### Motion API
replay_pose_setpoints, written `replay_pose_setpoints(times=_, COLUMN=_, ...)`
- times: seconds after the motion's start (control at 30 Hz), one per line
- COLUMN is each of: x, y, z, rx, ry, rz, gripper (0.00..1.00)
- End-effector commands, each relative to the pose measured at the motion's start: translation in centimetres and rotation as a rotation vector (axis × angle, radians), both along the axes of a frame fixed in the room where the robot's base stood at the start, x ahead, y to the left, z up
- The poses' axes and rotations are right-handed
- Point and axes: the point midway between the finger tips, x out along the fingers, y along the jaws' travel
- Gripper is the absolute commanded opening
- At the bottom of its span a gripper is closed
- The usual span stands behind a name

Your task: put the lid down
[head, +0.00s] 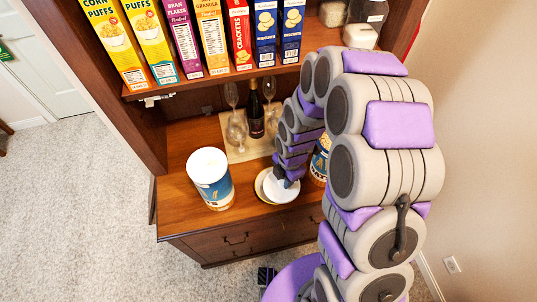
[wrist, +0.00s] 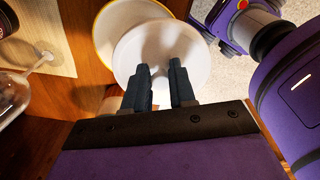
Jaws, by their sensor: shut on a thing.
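My gripper (wrist: 160,76) is shut on the round white lid (wrist: 195,62), with its fingers at a small knob near the lid's middle. In the head view the lid (head: 283,192) is under my gripper (head: 288,182), low over the front of the wooden counter. A plate with a yellow rim (wrist: 101,38) lies partly beneath the lid, offset to the left; it also shows in the head view (head: 259,188). I cannot tell whether lid and plate touch. A blue canister (head: 321,160) stands behind my arm, its top mostly hidden.
A canister with a white top (head: 213,190) stands left of the plate. Behind are a dark bottle (head: 255,115) and several wine glasses (head: 232,94) on a mat (head: 240,153). Cereal boxes (head: 185,35) line the shelf above. Bare counter (head: 178,165) shows at left.

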Motion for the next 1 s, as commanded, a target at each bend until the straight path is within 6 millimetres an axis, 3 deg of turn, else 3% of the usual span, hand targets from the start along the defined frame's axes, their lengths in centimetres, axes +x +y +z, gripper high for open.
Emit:
replay_pose_setpoints(times=0.1, x=2.6, y=1.0, z=-0.1, rx=-0.001, ry=-0.006, rz=0.002, gripper=0.0)
replay_pose_setpoints(times=0.5, x=9.8, y=2.8, z=-0.1, rx=0.0, ry=-0.004, rz=0.0, gripper=0.0)
replay_pose_setpoints(times=1.0, x=16.6, y=5.0, z=0.0, rx=-0.001, ry=-0.005, rz=0.001, gripper=0.0)
